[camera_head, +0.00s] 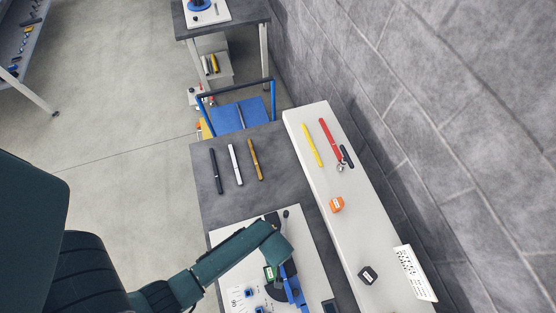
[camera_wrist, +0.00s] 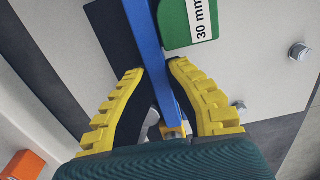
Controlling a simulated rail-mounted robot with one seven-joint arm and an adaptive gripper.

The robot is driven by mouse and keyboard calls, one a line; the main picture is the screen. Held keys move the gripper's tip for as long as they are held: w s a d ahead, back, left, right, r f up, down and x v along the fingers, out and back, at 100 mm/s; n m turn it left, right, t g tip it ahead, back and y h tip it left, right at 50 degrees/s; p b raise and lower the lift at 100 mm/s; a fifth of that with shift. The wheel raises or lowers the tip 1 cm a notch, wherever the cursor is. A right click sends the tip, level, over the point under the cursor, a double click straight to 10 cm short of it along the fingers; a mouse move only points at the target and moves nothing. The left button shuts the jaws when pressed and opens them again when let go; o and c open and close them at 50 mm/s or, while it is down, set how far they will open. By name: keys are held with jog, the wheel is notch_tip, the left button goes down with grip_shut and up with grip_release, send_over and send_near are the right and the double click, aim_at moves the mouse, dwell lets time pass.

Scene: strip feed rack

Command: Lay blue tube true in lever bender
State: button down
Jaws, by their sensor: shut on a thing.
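My gripper (camera_wrist: 155,72) has yellow ribbed fingers, shut on a long blue bar (camera_wrist: 146,38) that runs between the fingertips in the wrist view. I cannot tell for sure whether this bar is the blue tube or a part of the bender. A small yellow-orange piece (camera_wrist: 173,132) shows near the bar's lower end. Beside the bar is a green block (camera_wrist: 186,22) marked "30 mm". In the head view my arm reaches over the lever bender's white base plate (camera_head: 225,237). Blue bender parts (camera_head: 291,287) and the green block (camera_head: 268,273) show beside my wrist, which hides the fingertips.
Black (camera_head: 216,172), white (camera_head: 235,164) and orange-brown (camera_head: 255,160) tubes lie on the grey table (camera_head: 207,150). A white shelf (camera_head: 312,150) along the wall holds yellow and red tools, an orange box (camera_head: 336,204) and a black box (camera_head: 368,275). A blue cart (camera_head: 225,120) stands behind.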

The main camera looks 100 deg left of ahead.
jog(key=shift+f, duration=0.35)
jog(key=c, duration=1.1)
grip_release()
jog(key=shift+c, duration=0.2)
notch_tip(320, 180, up, 12)
